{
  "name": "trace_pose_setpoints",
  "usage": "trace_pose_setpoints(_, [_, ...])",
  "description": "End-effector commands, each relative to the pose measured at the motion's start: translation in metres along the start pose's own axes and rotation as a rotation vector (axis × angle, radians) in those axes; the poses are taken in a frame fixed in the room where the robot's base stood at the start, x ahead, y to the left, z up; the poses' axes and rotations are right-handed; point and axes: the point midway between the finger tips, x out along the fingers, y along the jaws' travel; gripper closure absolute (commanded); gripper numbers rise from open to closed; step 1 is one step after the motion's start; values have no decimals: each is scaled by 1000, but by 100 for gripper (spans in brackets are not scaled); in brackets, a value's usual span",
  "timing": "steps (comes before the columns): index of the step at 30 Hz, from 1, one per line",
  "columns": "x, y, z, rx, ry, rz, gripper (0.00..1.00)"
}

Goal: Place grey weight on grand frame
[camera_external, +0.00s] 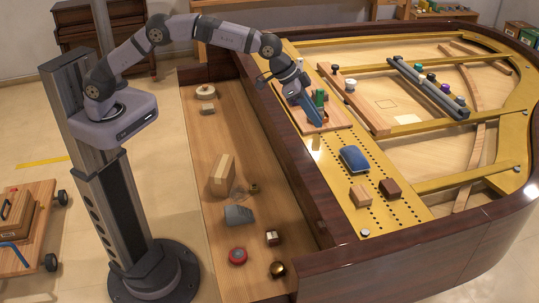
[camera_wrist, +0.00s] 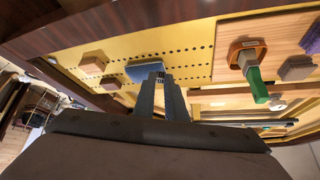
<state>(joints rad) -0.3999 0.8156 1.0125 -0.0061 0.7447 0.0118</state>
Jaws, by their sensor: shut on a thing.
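The grand frame (camera_external: 405,208) is the gold plate with rows of holes inside the piano case; it also fills the upper part of the wrist view (camera_wrist: 200,62). My gripper (camera_external: 316,122) reaches over the wooden board on the frame, fingers pointing down and right. In the wrist view, my gripper (camera_wrist: 160,82) is closed on a small grey piece at the fingertips, which looks like the grey weight (camera_wrist: 160,76). The fingers hide most of it. Behind the fingertips lies a blue cushion (camera_wrist: 143,70); it sits on the frame in the external view (camera_external: 354,158).
A green-handled tool with an orange part (camera_wrist: 247,52) stands on the wooden board beside my gripper. Two wooden blocks, light (camera_external: 360,195) and dark (camera_external: 390,187), sit on the frame. A dark rail (camera_external: 428,88) holds coloured knobs. The wooden shelf (camera_external: 205,150) in front carries several small items.

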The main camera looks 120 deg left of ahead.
Motion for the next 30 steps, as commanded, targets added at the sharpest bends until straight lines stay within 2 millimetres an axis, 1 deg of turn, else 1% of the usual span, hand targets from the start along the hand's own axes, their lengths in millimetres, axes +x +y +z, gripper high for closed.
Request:
trace_pose_setpoints(3, [3,-6,-2,-2,1,-1,100])
trace_pose_setpoints(8, [4,-7,-1,-1,0,-1,100])
trace_pose_setpoints(11, [12,-6,4,-1,-4,0,100])
trace_pose_setpoints(18, [41,-6,23,-1,-4,0,100])
trace_pose_setpoints(21, [50,-6,29,-1,-2,0,100])
trace_pose_setpoints(30, [59,-6,34,-1,-1,0,100])
